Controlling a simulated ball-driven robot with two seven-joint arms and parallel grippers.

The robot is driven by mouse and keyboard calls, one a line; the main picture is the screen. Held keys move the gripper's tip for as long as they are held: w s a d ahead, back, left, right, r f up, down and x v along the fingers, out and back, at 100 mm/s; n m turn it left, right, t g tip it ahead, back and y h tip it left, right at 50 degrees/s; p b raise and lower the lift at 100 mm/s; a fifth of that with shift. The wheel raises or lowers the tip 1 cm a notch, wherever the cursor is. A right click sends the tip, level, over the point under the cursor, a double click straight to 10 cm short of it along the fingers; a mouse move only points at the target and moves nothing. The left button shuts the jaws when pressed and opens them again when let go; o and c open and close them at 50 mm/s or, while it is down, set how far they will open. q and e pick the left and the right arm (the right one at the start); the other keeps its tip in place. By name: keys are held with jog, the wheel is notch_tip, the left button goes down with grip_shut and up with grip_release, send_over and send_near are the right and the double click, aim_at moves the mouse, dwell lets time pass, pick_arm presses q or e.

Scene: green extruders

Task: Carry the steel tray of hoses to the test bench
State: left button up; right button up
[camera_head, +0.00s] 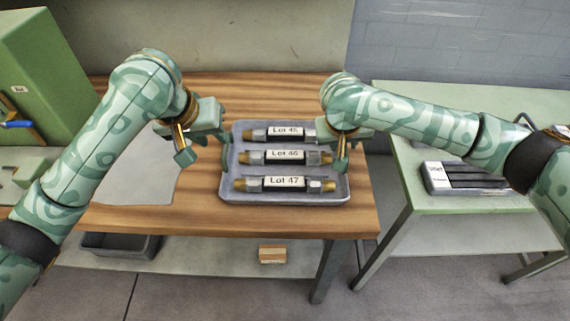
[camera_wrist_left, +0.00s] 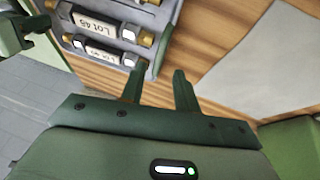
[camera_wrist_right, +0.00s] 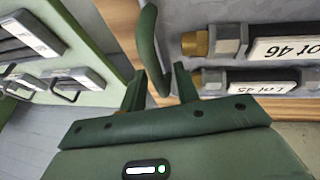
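The grey steel tray (camera_head: 284,198) lies on the wooden-topped table (camera_head: 330,222). It holds three dark hoses with brass ends, labelled Lot 45, Lot 46 (camera_head: 284,157) and Lot 47 (camera_head: 284,183). My left gripper (camera_head: 204,144) is open and empty just left of the tray; its parted fingers (camera_wrist_left: 159,90) show beside the tray's edge. My right gripper (camera_wrist_right: 160,88) is open at the tray's right side, with the green curved handle (camera_wrist_right: 151,50) reaching between its fingers. I cannot tell whether they touch it. The right arm hides part of the tray's right end.
A pale sheet (camera_head: 142,175) lies on the table's left. A grey bin (camera_head: 120,246) and a small wooden block (camera_head: 272,254) are on the lower shelf.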

jog(key=shift+s+a+r, duration=0.1)
jog(key=shift+r, duration=0.2)
pick_arm(q)
jog(key=v, duration=0.4)
jog(key=shift+s, duration=0.1)
pick_arm(e)
jog(key=v, duration=1.1)
jog(key=shift+r, duration=0.15)
jog(key=shift+s, duration=0.15)
